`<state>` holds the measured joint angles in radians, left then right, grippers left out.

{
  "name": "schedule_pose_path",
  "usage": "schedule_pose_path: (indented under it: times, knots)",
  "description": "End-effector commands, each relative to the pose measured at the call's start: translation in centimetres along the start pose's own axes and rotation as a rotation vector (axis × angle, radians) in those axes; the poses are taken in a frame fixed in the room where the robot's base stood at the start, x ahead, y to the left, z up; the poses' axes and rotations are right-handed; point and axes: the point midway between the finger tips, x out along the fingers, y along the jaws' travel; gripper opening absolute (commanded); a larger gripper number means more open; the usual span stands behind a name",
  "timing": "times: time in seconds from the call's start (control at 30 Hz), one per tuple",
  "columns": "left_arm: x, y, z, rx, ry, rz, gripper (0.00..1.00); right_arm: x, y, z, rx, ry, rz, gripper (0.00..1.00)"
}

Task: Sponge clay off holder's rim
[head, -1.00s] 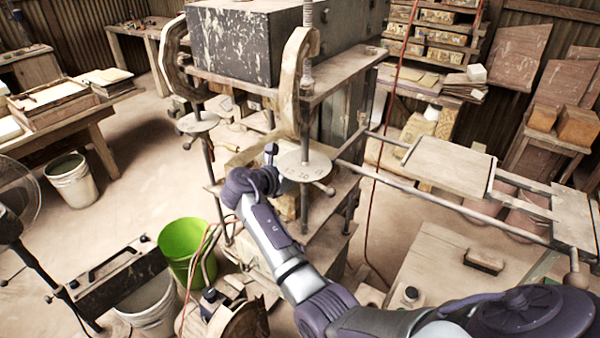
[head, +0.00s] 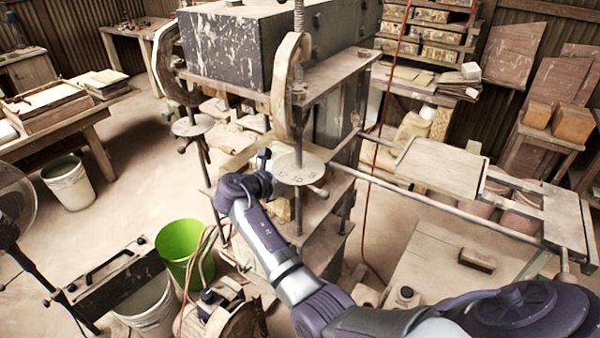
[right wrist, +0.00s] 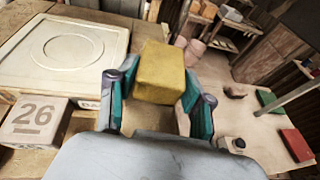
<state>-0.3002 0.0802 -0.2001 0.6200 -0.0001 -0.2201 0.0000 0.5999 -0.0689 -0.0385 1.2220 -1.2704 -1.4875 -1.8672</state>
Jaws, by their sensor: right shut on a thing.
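My right gripper (right wrist: 157,92) is shut on a yellow sponge block (right wrist: 161,72), which sits between its teal fingers. In the right wrist view a pale square holder (right wrist: 98,80) with a raised rim and a round ring in its middle lies to the left of the sponge. The sponge appears apart from the rim. I cannot make out clay on the rim. In the head view my right gripper (head: 262,168) reaches to the press (head: 298,168), beside its round plate, and the sponge is hard to make out there. My left gripper is not in view.
A green bucket (head: 180,240) and a pale bucket (head: 150,308) stand on the floor by the press. Long rails (head: 440,205) extend right from the press. A brown block (head: 478,260) lies on the bench.

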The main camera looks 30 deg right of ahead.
Motion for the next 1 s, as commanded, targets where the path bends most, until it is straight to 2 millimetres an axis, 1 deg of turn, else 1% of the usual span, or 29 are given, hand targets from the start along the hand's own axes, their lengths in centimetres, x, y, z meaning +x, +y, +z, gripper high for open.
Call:
schedule_pose_path:
  times: [0.03,0.3,0.53,0.7,1.0]
  knots:
    - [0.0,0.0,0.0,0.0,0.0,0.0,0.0,-0.3,0.3,-0.2,-0.001,0.004,0.013,0.2]
    - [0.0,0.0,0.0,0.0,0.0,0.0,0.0,-1.1,0.6,-0.4,-0.001,0.004,0.018,0.2]
    - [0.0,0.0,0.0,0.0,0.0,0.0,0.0,-1.2,0.7,-0.5,-0.001,0.004,0.021,0.2]
    - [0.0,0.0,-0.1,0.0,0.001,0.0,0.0,-1.8,0.7,-0.7,0.0,0.005,0.02,0.2]
    - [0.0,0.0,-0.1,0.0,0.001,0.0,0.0,-1.7,0.7,-0.7,-0.001,0.005,0.02,0.2]
